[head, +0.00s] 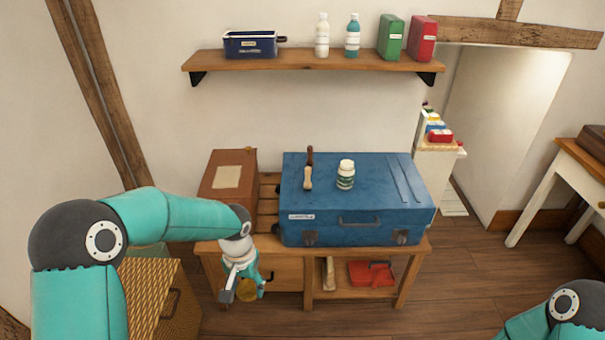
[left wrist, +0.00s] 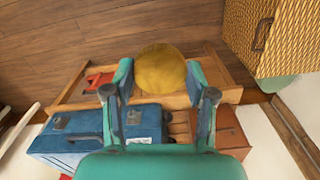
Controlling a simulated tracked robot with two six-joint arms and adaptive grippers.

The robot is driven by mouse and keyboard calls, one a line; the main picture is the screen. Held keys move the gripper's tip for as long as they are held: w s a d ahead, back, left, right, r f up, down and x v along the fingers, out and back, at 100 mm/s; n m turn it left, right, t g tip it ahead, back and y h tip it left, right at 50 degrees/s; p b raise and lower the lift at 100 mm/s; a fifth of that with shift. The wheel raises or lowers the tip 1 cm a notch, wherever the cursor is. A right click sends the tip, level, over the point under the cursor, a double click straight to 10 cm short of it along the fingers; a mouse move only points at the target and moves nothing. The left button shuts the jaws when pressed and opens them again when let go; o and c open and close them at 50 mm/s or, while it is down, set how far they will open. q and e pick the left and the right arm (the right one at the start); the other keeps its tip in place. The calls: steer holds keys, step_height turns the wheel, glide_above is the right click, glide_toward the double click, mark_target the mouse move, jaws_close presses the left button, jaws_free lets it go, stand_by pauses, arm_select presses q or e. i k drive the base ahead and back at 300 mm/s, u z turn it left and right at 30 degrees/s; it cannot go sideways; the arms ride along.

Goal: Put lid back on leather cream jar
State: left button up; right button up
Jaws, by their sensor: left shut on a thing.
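The leather cream jar (head: 345,177), small and pale with a green label, stands upright on top of the blue suitcase (head: 375,210). Its top looks cream-white. My left gripper (head: 243,291) is shut on a round golden-yellow lid (head: 246,290), in front of the bench's left part, lower than the suitcase top and apart from the jar. In the left wrist view the lid (left wrist: 160,70) sits between the two fingertips, its flat face visible. The jar is not visible in that view. My right arm shows at the lower right, but its gripper is out of view.
A wooden-handled brush (head: 308,170) lies on the suitcase left of the jar. A brown box (head: 228,178) sits on the bench left of the suitcase. A wicker chest (head: 160,295) stands at lower left. The wall shelf (head: 310,61) holds bottles and tins.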

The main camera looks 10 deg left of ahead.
mark_target(346, 171)
steer(key=u, duration=0.45)
steer(key=i, duration=1.05)
steer(key=z, duration=0.15)
